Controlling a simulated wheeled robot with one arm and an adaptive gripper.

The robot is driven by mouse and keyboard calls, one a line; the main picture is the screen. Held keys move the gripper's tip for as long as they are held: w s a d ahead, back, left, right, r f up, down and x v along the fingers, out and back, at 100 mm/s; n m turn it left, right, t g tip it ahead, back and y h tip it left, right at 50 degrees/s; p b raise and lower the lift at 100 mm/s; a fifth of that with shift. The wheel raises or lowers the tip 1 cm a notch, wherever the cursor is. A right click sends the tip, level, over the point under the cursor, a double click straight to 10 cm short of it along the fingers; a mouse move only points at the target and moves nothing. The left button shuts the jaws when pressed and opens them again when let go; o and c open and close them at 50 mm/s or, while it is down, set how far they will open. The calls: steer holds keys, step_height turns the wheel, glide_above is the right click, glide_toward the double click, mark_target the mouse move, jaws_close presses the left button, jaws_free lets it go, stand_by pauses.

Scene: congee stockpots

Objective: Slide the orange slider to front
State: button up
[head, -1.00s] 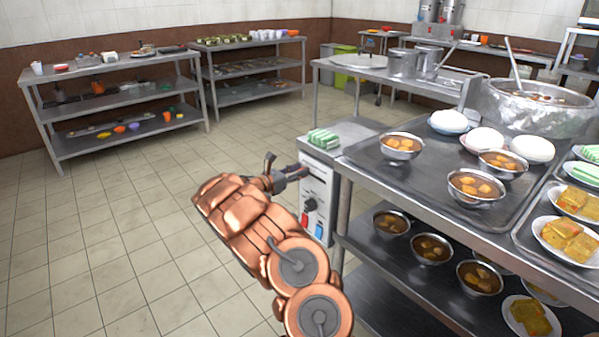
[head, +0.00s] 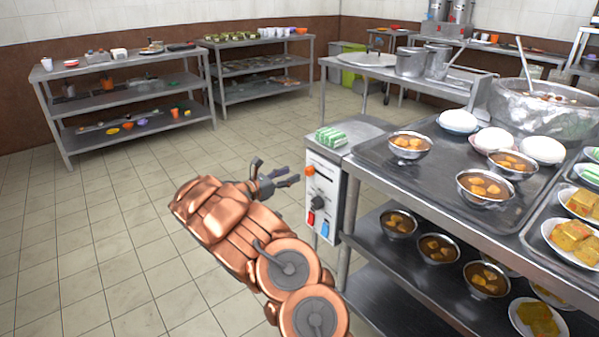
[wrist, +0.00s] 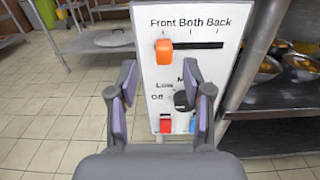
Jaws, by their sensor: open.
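The orange slider (wrist: 164,52) sits at the left end of its dark horizontal slot on the white control panel (wrist: 150,85), below the word "Front" in the wrist view. The slot runs bare to the right, under "Both" and "Back". The slider also shows in the head view (head: 309,170), near the top of the panel. My gripper (head: 284,175) is open and empty, apart from the panel on its left side. In the wrist view its fingers (wrist: 158,82) stand apart, with the slider seen between and a little above their tips.
Below the slider are a black knob (wrist: 183,101), a red switch (wrist: 165,124) and a blue switch (wrist: 200,118), partly hidden by a finger. A steel shelf table (head: 440,200) with bowls stands right of the panel. Tiled floor (head: 90,230) at left is clear.

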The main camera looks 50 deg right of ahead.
steer(key=v, duration=0.5)
stand_by(0.5)
steer(key=s+a+r+m+g+y+p, duration=0.1)
steer(key=s+a+r+m+y+p, duration=0.15)
steer(key=s+a+r+p, duration=0.35)
steer(key=s+a+r+m+g+y+p, duration=0.1)
steer(key=s+r+m+y, duration=0.1)
steer(key=s+r+m, duration=0.4)
steer(key=s+a+r+m+g+y+p, duration=0.15)
steer(key=s+a+r+p, duration=0.25)
steer(key=r, duration=0.4)
steer(key=s+a+r+m+t+y+p, duration=0.1)
steer(key=s+a+p, duration=0.4)
steer(key=a, duration=0.7)
steer(key=s+a+r+m+t+y+p, duration=0.2)
steer(key=s+a+r+y+p, duration=0.3)
steer(key=a, duration=0.6)
steer(key=s+a+r+m+t+y+p, duration=0.2)
steer(key=s+a+y+p, duration=0.3)
steer(key=a, duration=0.7)
steer(key=s+r+t, duration=0.1)
steer(key=s, duration=0.1)
steer(key=shift+s+a, duration=0.3)
steer(key=shift+s, duration=0.05)
steer(key=shift+c, duration=0.8)
